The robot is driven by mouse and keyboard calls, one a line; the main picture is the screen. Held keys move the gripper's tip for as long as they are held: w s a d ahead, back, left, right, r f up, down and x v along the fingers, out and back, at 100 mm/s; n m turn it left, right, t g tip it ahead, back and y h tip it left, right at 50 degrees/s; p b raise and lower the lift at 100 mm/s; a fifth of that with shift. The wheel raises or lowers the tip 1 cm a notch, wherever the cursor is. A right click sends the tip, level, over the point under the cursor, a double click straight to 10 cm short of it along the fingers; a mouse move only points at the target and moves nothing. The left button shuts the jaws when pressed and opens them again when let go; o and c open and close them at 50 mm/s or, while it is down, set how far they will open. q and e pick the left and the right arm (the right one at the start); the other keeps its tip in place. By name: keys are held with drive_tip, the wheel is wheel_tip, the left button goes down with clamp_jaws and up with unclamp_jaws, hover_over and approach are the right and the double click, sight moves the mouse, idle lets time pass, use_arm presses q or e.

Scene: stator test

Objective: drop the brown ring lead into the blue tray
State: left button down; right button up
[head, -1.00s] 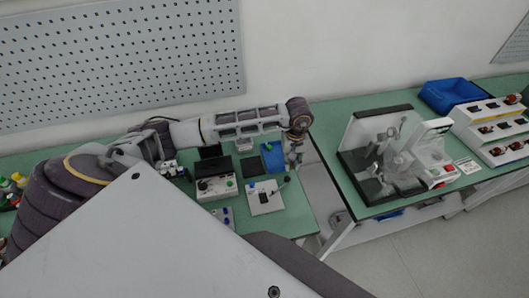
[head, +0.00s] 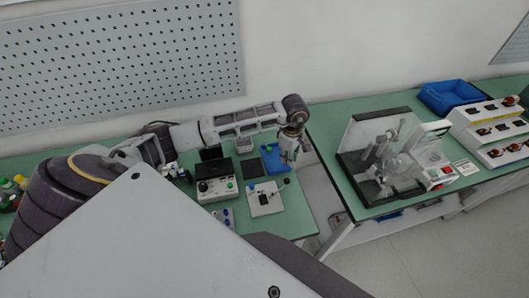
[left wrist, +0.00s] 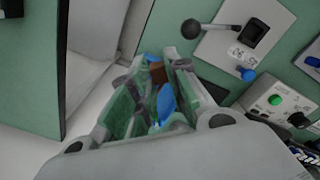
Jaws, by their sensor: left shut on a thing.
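My left gripper (head: 287,158) hangs at the right end of the near bench, by a small blue tray (head: 269,152) and partly in front of it. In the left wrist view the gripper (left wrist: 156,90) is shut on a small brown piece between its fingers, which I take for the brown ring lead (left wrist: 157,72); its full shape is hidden. Blue patches show between and beside the fingers; I cannot tell whether they are the tray or something else. The lead is too small to make out in the head view. My right gripper is not in view.
A white board with a black lever (head: 265,199) and a control box with a green button (head: 216,189) stand near the gripper. A gap separates the benches. The right bench holds a clear-shielded machine (head: 390,160), a larger blue bin (head: 449,96) and a stepped white rack (head: 490,131).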

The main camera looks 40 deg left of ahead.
use_arm(q)
drive_tip(key=n, duration=0.2)
drive_tip(key=a+n, duration=0.1)
drive_tip(key=n, duration=0.1)
drive_tip(key=shift+w+r, duration=0.15)
drive_tip(key=shift+w, duration=0.1)
drive_tip(key=n, duration=0.3)
drive_tip(key=a+n+p, duration=0.1)
drive_tip(key=n, duration=0.2)
drive_tip(key=w+a+n, duration=0.1)
drive_tip(key=n, duration=0.2)
drive_tip(key=shift+r+p, duration=0.2)
drive_tip(key=shift+p, duration=0.15)
drive_tip(key=a+n+p, duration=0.1)
drive_tip(key=a+n, duration=0.1)
drive_tip(key=n, duration=0.5)
drive_tip(key=a+n, duration=0.2)
drive_tip(key=n, duration=0.5)
drive_tip(key=a+n+p, duration=0.1)
drive_tip(key=a+n, duration=0.1)
drive_tip(key=n, duration=0.6)
drive_tip(key=shift+w+f+p, duration=0.1)
drive_tip(key=shift+w+p, duration=0.2)
drive_tip(key=shift+w, duration=0.1)
drive_tip(key=shift+f, duration=0.15)
drive_tip(key=shift+f+b, duration=2.3)
drive_tip(key=shift+f, duration=0.55)
